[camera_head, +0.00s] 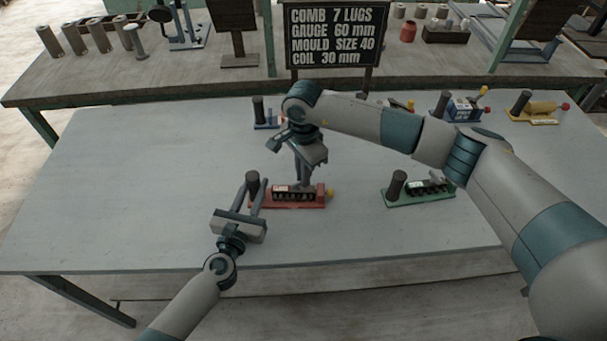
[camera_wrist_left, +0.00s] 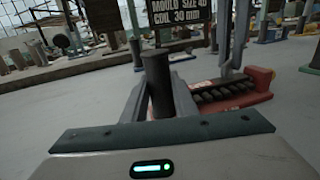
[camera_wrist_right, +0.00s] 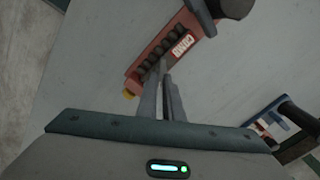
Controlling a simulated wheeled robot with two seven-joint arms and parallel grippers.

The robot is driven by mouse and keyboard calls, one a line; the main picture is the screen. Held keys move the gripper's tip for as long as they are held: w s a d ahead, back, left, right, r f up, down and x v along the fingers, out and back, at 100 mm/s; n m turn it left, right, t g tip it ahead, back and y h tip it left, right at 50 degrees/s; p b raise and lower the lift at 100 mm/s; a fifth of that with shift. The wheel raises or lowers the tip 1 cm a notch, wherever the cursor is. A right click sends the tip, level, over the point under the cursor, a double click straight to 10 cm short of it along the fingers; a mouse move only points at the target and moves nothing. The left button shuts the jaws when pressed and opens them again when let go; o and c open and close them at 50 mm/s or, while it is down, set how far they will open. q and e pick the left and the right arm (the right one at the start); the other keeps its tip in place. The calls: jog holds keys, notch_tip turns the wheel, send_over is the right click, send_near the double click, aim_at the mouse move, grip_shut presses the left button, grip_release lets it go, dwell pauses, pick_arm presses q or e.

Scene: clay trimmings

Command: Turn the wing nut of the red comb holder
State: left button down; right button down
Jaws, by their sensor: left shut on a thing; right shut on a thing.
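The red comb holder (camera_head: 290,204) lies on the pale table, with a dark upright handle (camera_head: 252,179) at its left end, a dark toothed comb along its middle and a yellow knob (camera_head: 329,194) at its right end. My left gripper (camera_head: 254,182) is shut on the handle, one finger on each side; the handle also shows in the left wrist view (camera_wrist_left: 157,85). My right gripper (camera_head: 304,183) points down onto the comb holder, its fingers nearly together over the comb; they also show in the right wrist view (camera_wrist_right: 163,72). The wing nut is hidden between these fingertips.
A green comb holder (camera_head: 418,197) lies to the right. Blue (camera_head: 265,125) and yellow (camera_head: 541,122) holders stand farther back. The table's left side is clear. My right arm spans above the table.

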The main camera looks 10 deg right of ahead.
jog(key=shift+m, duration=0.5)
jog(key=m, duration=0.5)
jog(key=shift+s, duration=0.3)
jog(key=m, duration=0.5)
jog(key=shift+s+m, duration=0.3)
jog(key=shift+m, duration=0.1)
jog(key=m, duration=0.5)
jog(key=shift+s+a, duration=0.15)
jog(key=shift+a, duration=0.1)
jog(key=m, duration=0.5)
jog(key=shift+s+a, duration=0.1)
jog(key=shift+a, duration=0.1)
jog(key=c, duration=1.9)
grip_release()
jog(key=shift+r, duration=0.15)
